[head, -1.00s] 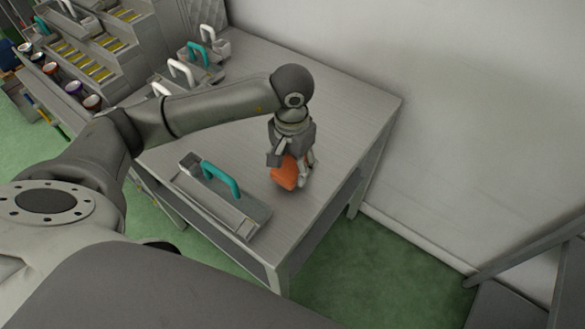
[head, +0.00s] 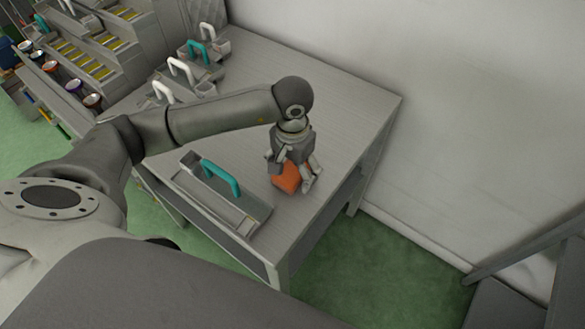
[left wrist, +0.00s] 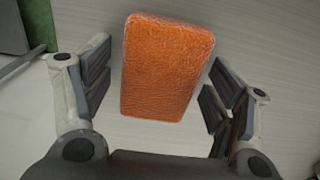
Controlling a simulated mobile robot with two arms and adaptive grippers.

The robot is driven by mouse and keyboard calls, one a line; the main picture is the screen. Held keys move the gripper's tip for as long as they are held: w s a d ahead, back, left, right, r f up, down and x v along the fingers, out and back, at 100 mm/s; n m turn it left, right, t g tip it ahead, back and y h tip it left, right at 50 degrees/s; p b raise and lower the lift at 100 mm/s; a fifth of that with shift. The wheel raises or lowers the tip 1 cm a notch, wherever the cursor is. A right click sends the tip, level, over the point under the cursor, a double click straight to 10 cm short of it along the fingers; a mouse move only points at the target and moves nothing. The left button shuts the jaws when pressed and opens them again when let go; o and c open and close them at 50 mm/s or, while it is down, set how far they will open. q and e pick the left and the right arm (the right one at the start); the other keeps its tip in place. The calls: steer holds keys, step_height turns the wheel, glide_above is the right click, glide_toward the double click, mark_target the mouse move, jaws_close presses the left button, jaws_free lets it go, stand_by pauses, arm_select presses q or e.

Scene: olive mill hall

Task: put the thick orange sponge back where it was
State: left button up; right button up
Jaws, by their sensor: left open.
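The thick orange sponge (head: 287,178) lies on the grey table (head: 330,110), to the right of a grey tray with a teal handle. In the left wrist view the sponge (left wrist: 166,68) lies between my left gripper's spread fingers, with a clear gap on both sides. My left gripper (head: 293,181) is open and low over the sponge in the head view, and hides part of it. The same gripper shows in the left wrist view (left wrist: 152,98). My right gripper is not in view.
The grey tray with a teal handle (head: 248,220) stands near the table's front edge. More handled carriers, such as one with a white handle (head: 178,76), stand at the table's back left. A white wall (head: 460,130) rises beyond the table. The table behind the gripper is clear.

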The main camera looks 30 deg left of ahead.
mark_target(293, 170)
arm_select(q)
steer(key=shift+r+p, duration=0.2)
steer(key=shift+p, duration=0.1)
step_height(293, 170, up, 12)
steer(key=b, duration=0.1)
steer(key=shift+b, duration=0.35)
stand_by(0.3)
